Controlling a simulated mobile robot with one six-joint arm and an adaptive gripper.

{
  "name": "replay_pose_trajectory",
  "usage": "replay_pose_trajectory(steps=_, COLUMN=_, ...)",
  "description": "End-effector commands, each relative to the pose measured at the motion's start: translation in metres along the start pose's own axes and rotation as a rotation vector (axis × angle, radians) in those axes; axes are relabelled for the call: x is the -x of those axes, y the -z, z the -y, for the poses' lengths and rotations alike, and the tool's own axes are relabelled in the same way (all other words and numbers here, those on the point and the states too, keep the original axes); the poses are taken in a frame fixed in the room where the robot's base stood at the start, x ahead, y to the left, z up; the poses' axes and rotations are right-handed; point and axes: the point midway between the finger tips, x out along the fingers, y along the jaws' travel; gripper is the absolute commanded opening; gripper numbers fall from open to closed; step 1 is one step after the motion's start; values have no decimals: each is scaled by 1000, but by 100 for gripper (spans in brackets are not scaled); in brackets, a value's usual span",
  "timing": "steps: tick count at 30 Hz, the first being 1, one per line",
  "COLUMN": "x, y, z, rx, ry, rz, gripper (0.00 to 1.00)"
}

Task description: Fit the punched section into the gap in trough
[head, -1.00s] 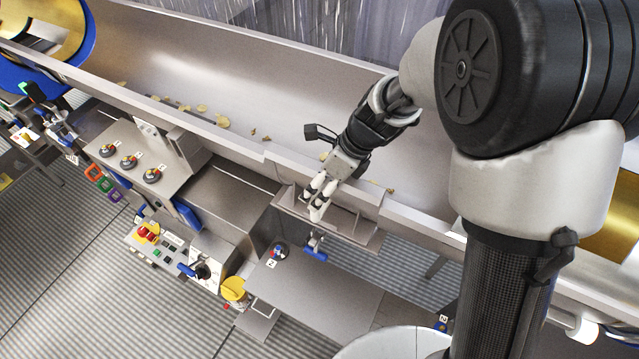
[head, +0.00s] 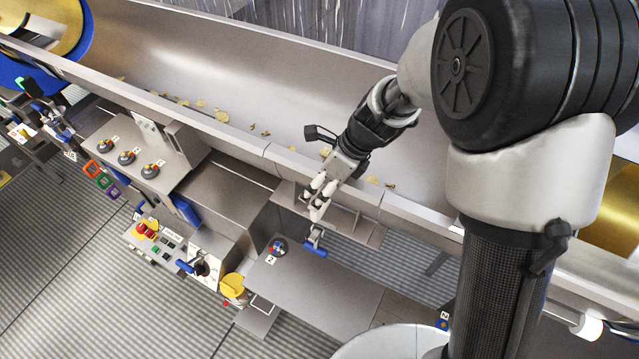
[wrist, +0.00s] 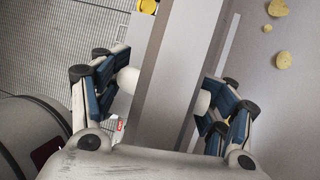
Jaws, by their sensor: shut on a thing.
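The trough (head: 290,70) runs diagonally across the head view, with a grey metal near wall. The punched section (head: 288,162) is a grey length of that wall, with seams at both ends and its top edge close to level with the rim on either side. My gripper (head: 318,194) is shut on it from above. In the wrist view the gripper (wrist: 166,90) has one finger pad on each side of the section (wrist: 178,60). The punched holes are not visible. I cannot tell whether the section is fully seated.
Yellow pieces (head: 222,116) lie in the trough. Below the wall are a blue-handled clamp (head: 316,249), a grey shelf (head: 315,290) and a control box with a yellow-capped part (head: 233,286). A blue-and-gold drum (head: 75,50) stands at the upper left.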

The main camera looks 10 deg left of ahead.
Motion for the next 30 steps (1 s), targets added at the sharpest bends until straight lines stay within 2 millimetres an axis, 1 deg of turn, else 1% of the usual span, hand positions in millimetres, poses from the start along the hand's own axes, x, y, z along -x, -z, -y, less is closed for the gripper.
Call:
replay_pose_trajectory(steps=2, x=-2, y=0, z=1, rx=0, ry=1, rz=1, gripper=0)
replay_pose_trajectory(steps=3, x=-1, y=0, z=1, rx=1, ry=1, rz=1, gripper=68)
replay_pose_trajectory(steps=16, x=-1, y=0, z=0, rx=0, ry=0, rz=0, gripper=97)
replay_pose_trajectory(steps=26, x=-2, y=1, z=0, rx=-1, ry=-1, rz=-1, gripper=97)
replay_pose_trajectory(steps=30, x=6, y=1, z=1, rx=-1, ry=2, rz=1, gripper=97)
